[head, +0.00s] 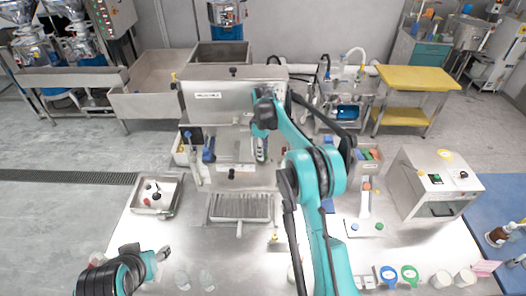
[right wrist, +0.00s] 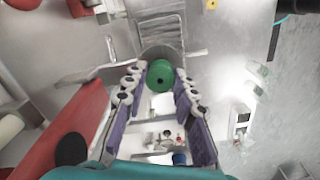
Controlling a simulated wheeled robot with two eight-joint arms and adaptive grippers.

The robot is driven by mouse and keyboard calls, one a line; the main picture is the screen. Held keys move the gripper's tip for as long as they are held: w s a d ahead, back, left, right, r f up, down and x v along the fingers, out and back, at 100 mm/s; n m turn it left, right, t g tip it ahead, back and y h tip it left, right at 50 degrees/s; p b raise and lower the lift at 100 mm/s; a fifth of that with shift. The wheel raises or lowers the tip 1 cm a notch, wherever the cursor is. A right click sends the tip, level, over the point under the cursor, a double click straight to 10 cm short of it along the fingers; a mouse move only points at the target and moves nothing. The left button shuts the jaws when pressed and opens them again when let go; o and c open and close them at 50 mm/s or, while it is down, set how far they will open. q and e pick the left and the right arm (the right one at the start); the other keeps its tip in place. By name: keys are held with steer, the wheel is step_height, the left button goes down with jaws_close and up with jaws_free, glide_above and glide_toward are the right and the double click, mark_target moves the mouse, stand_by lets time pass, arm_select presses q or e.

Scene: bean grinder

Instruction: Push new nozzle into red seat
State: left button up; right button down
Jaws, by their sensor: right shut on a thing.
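In the right wrist view my right gripper (right wrist: 158,78) is shut on a green round nozzle (right wrist: 160,75) with a dark hole in its middle. Its two purple and grey fingers stand on either side of the nozzle. In the head view my right arm reaches to the steel machine housing (head: 210,97), and the arm hides the nozzle. A long red part (right wrist: 72,122) lies left of the fingers in the wrist view. I cannot tell whether it belongs to the red seat. My left gripper (head: 160,254) is low at the left in the head view; its jaw state is unclear.
A slotted steel tray (head: 240,207) lies at the front middle of the table. A small steel tray (head: 157,194) with loose parts is at the left. Cups (head: 440,279) stand at the front right.

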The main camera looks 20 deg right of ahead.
steer(key=shift+f, duration=0.2)
stand_by(0.4)
steer(key=shift+f+b, duration=0.45)
steer(key=shift+b, duration=0.1)
stand_by(0.3)
steer(key=c, duration=0.6)
jaws_free()
steer(key=shift+r, duration=0.15)
